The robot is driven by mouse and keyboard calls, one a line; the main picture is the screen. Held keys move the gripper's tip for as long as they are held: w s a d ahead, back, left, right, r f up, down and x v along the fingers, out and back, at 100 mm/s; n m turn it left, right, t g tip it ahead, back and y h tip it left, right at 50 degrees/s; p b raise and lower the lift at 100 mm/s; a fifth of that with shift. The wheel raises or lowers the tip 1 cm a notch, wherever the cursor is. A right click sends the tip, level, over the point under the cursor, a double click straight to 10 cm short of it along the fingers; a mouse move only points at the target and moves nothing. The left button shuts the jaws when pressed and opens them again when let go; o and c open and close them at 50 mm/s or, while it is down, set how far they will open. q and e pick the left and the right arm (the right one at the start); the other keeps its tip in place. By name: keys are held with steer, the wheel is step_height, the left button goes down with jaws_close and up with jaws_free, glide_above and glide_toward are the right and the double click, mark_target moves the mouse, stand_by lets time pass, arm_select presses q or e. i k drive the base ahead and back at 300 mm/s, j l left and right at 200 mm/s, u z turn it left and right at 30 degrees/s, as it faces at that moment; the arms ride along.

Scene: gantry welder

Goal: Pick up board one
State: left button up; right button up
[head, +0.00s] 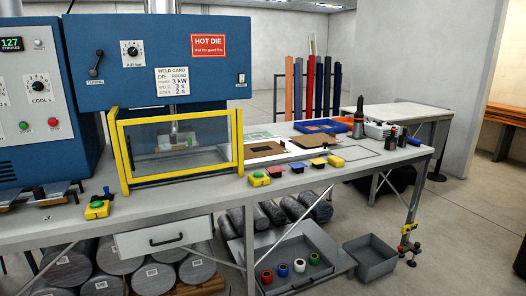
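Neither of my grippers is in view. A brown board (266,153) with a dark patch lies on a white sheet on the bench, right of the yellow-framed guard. A second brown board (316,141) lies flat further right, near the blue tray. I see no readable label on either board, so I cannot tell which one is board one.
The yellow guard (182,179) stands on the bench (290,185) under the blue welder (152,47). A blue tray (321,126) and a drill-like tool (358,118) stand behind. A grey bin (372,258) sits on the floor.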

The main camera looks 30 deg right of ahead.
mark_target(260, 150)
steer(key=i+l, duration=0.15)
steer(key=l, duration=0.2)
steer(key=i+l+u, duration=0.15)
steer(key=l, duration=0.2)
steer(key=i+l, duration=0.15)
steer(key=l, duration=0.2)
steer(key=u, duration=0.05)
